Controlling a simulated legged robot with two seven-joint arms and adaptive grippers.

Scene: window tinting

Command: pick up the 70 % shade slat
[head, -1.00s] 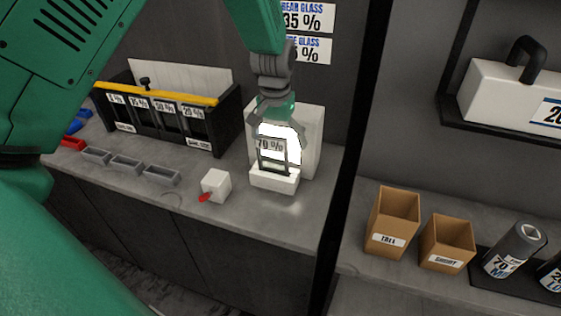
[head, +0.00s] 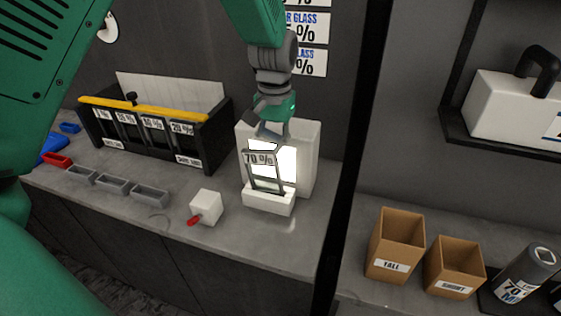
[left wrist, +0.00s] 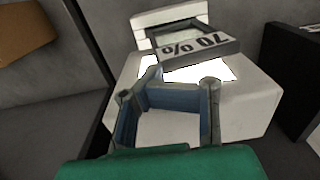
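The 70 % shade slat (head: 262,159), a dark-framed plate with a white "70 %" label along its top, stands upright in the white base (head: 268,200) of a lit white light box (head: 305,150). In the left wrist view the slat's label (left wrist: 195,48) shows upside down, beyond the fingertips. My left gripper (head: 270,132) is just above the slat's top edge. My right gripper is not in view.
A black slat rack (head: 150,137) with a yellow top bar stands left of the light box. Small grey trays (head: 112,184) and a white cube with a red knob (head: 206,206) lie in front. Brown TALL (head: 393,247) and SHORT (head: 453,267) boxes stand right, past a dark post.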

